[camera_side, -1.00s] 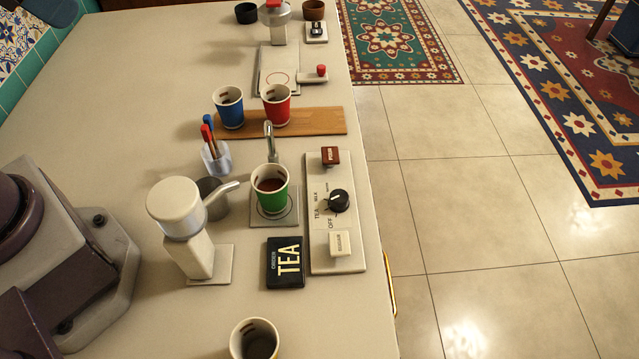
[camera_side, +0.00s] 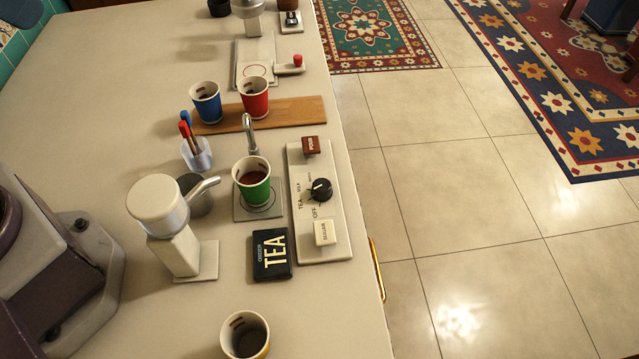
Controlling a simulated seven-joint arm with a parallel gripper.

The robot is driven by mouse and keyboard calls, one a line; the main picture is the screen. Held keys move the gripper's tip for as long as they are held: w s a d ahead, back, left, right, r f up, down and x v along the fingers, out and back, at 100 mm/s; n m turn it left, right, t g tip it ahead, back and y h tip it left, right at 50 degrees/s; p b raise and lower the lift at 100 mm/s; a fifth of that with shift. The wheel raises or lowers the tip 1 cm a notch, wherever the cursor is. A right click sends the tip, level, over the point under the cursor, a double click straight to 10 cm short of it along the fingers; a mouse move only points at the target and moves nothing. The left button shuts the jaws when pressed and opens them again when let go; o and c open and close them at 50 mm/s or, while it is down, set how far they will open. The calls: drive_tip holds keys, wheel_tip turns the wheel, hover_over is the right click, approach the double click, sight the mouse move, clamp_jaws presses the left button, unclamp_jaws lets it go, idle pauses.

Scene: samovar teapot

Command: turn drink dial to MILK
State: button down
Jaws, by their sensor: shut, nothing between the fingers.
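The drink dial (camera_side: 320,190) is a round black knob on a pale panel (camera_side: 316,247) right of centre in the side view. Small labels stand around its left side; OFF and TEA can be read and one looks like MILK. A small light mark shows on the knob, but I cannot tell surely which label it points to. A black order card (camera_side: 271,255) reading TEA lies left of the panel. A green cup (camera_side: 253,190) with brown liquid stands under a metal spout (camera_side: 249,130). My gripper is out of view, and nothing touches the dial.
The panel also holds a dark red button (camera_side: 311,146) and a cream SUGAR button (camera_side: 325,232). A white dispenser (camera_side: 168,215) stands left. A yellow cup (camera_side: 245,336) is in front.

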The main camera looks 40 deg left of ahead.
drive_tip(key=c, duration=1.8)
unclamp_jaws()
drive_tip(key=shift+c, duration=0.2)
drive_tip(key=o, duration=0.4)
drive_tip(key=shift+d, duration=0.1)
drive_tip(key=o, duration=0.8)
drive_tip(key=w+d+f+g, duration=0.1)
drive_tip(key=w+d+f+m+g+h, duration=0.1)
drive_tip(key=d+f, duration=0.1)
drive_tip(key=shift+w+d+f+m, duration=0.1)
drive_tip(key=shift+f+m, duration=0.05)
drive_tip(key=shift+m, duration=0.15)
drive_tip(key=shift+c, duration=0.2)
drive_tip(key=n+g+y, duration=0.1)
drive_tip(key=n+g, duration=0.3)
drive_tip(key=n, duration=1)
approach(322, 185)
wheel_tip(322, 185, down, 10)
drive_tip(key=shift+r, duration=0.15)
drive_tip(key=c, duration=0.9)
